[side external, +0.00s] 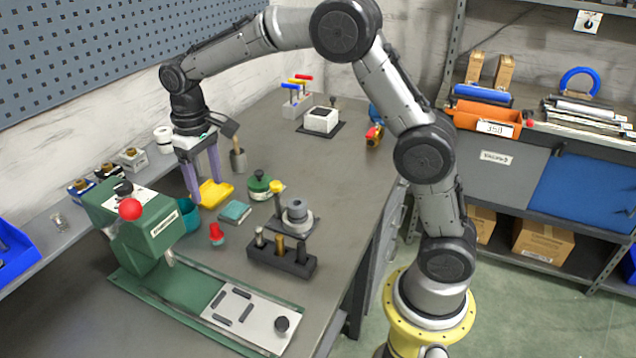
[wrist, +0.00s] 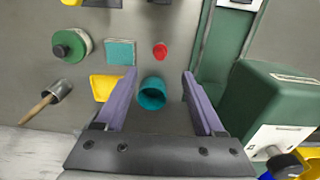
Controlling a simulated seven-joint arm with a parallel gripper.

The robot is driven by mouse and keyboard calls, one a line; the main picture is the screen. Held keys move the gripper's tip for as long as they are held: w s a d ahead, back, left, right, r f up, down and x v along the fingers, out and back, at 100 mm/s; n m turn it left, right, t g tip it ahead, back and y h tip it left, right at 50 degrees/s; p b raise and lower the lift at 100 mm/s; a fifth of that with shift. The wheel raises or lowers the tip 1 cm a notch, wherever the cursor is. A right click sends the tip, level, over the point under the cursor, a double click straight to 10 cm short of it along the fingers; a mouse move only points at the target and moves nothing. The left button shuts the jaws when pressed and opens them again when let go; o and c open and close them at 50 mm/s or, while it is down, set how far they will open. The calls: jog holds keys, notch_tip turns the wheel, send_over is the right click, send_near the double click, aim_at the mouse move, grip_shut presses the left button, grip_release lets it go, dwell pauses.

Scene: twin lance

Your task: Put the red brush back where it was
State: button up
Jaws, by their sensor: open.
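The cup (side external: 189,217) stands beside the green press.
A green press (side external: 160,225) with a red ball knob stands left. Around my gripper are a yellow tray (side external: 214,193), a teal pad (side external: 235,212), a green round tin (side external: 259,188) and a metal cup with a wooden handle (side external: 238,160). A black holder (side external: 282,260) stands in front.

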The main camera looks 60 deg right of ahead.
jog(key=s+d+r+t, duration=0.1)
jog(key=s+r+t, duration=0.1)
jog(key=s+r, duration=0.55)
jog(key=s+d+t, duration=0.1)
jog(key=s+t, duration=0.2)
jog(key=s, duration=1.9)
jog(key=shift+s+d+f, duration=0.3)
jog(key=shift+s+f, duration=0.05)
jog(key=shift+f, duration=0.1)
